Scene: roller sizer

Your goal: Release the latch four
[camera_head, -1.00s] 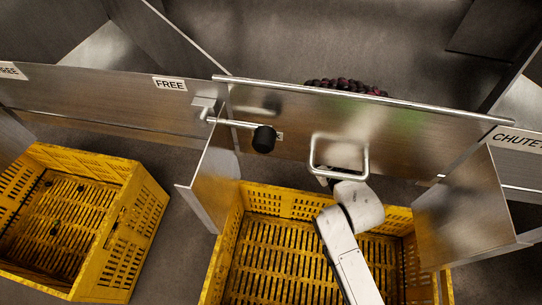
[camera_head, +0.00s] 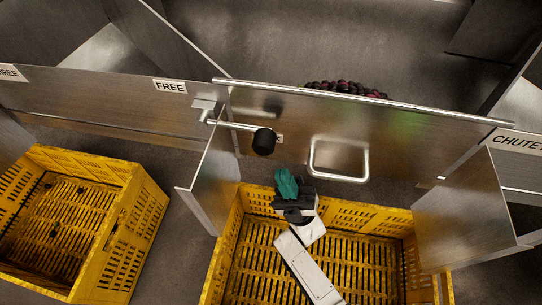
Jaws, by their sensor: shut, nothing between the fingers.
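The latch (camera_head: 238,126) is a metal bar with a black knob (camera_head: 264,141) at its right end. It lies across the upper left of a steel gate panel (camera_head: 400,135), below the panel's top rail. A metal bracket (camera_head: 203,108) sits at its left end. My gripper (camera_head: 286,183) has teal fingers and is shut and empty. In the picture it is below and slightly right of the black knob, apart from it, above the far rim of a yellow crate. A square metal handle (camera_head: 339,158) on the panel is to its right.
The yellow crate (camera_head: 222,262) stands under the gate and looks empty. Another yellow crate (camera_head: 140,215) stands at left. Steel side plates (camera_head: 208,180) and (camera_head: 475,215) flank the gate. Dark round fruit (camera_head: 345,89) lies behind the panel. A label (camera_head: 170,86) reads FREE.

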